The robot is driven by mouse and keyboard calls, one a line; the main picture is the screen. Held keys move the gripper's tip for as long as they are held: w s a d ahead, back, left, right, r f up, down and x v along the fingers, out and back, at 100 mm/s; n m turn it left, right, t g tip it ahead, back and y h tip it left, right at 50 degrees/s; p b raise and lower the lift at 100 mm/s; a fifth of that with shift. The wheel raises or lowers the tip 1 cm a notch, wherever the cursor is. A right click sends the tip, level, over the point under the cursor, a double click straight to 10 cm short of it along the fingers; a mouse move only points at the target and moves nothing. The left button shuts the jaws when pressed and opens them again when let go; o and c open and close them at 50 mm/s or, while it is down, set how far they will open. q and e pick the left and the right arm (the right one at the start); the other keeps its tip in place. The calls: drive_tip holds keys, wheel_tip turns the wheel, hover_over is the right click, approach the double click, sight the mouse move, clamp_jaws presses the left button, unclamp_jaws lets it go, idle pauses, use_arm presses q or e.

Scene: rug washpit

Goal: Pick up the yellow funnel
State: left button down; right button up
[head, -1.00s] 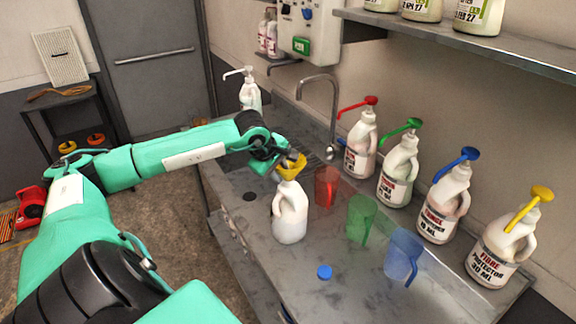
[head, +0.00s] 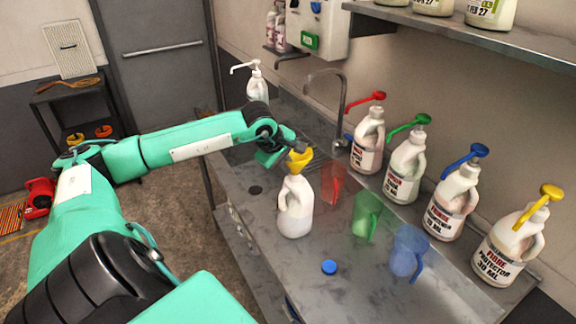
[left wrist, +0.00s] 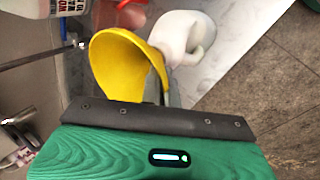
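The yellow funnel (head: 299,160) is at the mouth of a white jug (head: 296,207) on the steel counter. I cannot tell whether its spout is still in the jug's neck. My left gripper (head: 291,147) is right at the funnel's upper rim. In the left wrist view the funnel (left wrist: 122,62) lies close against the gripper's dark front edge, its wide mouth facing left and the jug (left wrist: 184,36) beyond it. My right gripper is out of view.
Red (head: 333,182), green (head: 366,216) and blue (head: 407,252) see-through jugs stand right of the white jug. A blue cap (head: 329,267) lies in front. Several pump-topped bottles line the wall, below a shelf (head: 470,40). A tap (head: 341,105) rises behind.

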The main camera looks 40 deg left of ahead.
use_arm(q)
wheel_tip(320, 180, up, 8)
drive_tip(key=b, duration=0.2)
drive_tip(key=shift+r+b, duration=0.1)
drive_tip(key=shift+b, duration=0.25)
wheel_tip(320, 180, up, 11)
drive_tip(key=b, duration=0.1)
drive_tip(key=shift+r, duration=0.15)
